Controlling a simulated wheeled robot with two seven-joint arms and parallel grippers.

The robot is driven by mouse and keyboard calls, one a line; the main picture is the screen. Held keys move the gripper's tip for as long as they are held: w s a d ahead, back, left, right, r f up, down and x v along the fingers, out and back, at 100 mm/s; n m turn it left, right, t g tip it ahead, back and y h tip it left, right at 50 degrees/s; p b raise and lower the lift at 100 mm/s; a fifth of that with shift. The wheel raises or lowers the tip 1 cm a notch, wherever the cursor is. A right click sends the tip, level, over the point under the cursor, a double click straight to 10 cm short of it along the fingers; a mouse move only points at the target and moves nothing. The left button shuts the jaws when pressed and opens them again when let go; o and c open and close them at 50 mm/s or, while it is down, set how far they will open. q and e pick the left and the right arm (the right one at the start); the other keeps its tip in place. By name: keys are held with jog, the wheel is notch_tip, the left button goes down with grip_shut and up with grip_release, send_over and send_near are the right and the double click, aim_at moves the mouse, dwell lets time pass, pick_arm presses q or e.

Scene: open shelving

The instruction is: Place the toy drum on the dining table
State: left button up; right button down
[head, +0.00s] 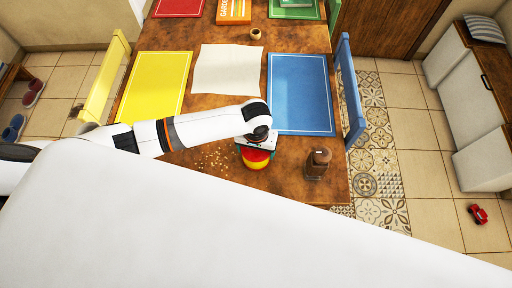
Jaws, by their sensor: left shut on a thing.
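The toy drum (256,159), red and yellow, is at the near part of the dining table (211,185), right under my left gripper (258,141). My left arm comes in from the left, and the gripper points down and is shut on the drum. The gripper covers the drum's upper part. I cannot tell whether the drum touches the table top. My right gripper is not in view.
A brown pepper mill (318,163) stands just right of the drum. Crumbs (213,160) lie to its left. Blue (300,95) and yellow (155,85) placemats and a white cloth (228,69) lie beyond. A small wooden cup (256,34) stands farther back.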

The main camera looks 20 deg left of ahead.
pick_arm(q)
jog(key=o, duration=0.9)
jog(key=shift+o, duration=0.2)
notch_tip(320, 180, up, 12)
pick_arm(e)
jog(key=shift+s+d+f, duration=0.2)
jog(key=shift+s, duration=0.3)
